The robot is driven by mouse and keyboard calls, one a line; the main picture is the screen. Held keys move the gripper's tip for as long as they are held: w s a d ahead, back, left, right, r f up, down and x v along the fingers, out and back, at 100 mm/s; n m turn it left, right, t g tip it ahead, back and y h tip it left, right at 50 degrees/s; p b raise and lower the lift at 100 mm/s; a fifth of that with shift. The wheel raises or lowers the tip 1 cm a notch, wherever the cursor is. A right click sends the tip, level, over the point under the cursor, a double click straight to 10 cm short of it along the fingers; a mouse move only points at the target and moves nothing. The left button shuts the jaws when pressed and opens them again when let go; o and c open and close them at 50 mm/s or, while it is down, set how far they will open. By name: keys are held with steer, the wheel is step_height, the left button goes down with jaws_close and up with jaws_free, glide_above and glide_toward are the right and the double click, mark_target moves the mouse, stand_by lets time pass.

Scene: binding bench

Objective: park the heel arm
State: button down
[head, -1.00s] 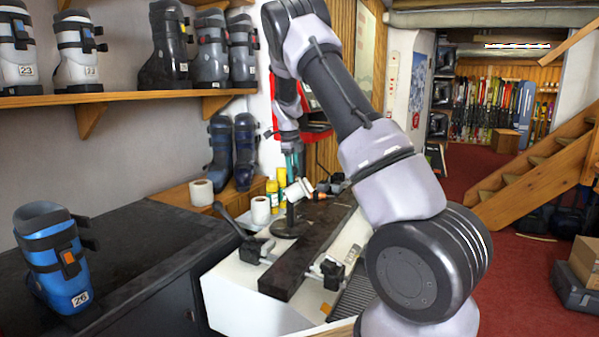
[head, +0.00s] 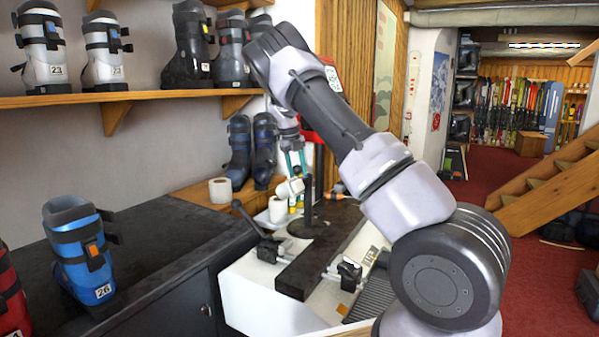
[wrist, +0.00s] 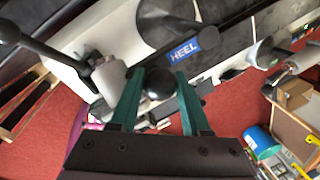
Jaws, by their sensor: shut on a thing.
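In the wrist view a blue label reading HEEL (wrist: 184,53) sits on a dark bar, the heel arm (wrist: 208,38). A black ball knob (wrist: 159,82) lies between the teal fingers of my gripper (wrist: 160,76), which is shut on it. How the knob joins the bar is partly hidden. In the head view my gripper (head: 294,166) points down beside a black upright post (head: 308,200) on a round dark base (head: 307,230). A white cylinder (head: 290,188) shows just below the fingers.
A lever with a black ball end (head: 237,204) rises left of the dark rail (head: 312,268). A black clamp (head: 348,270) sits at the rail's front right. A paper roll (head: 220,190) and a blue boot (head: 79,250) stand left. Boots line the shelf (head: 60,98) above.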

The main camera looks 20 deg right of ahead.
steer(key=shift+w+a+r, duration=0.1)
steer(key=shift+a, duration=0.05)
steer(key=shift+c, duration=1.9)
jaws_free()
step_height(320, 180, up, 10)
steer(key=a, duration=0.2)
steer(key=shift+s+r, duration=0.2)
steer(key=shift+r, duration=0.05)
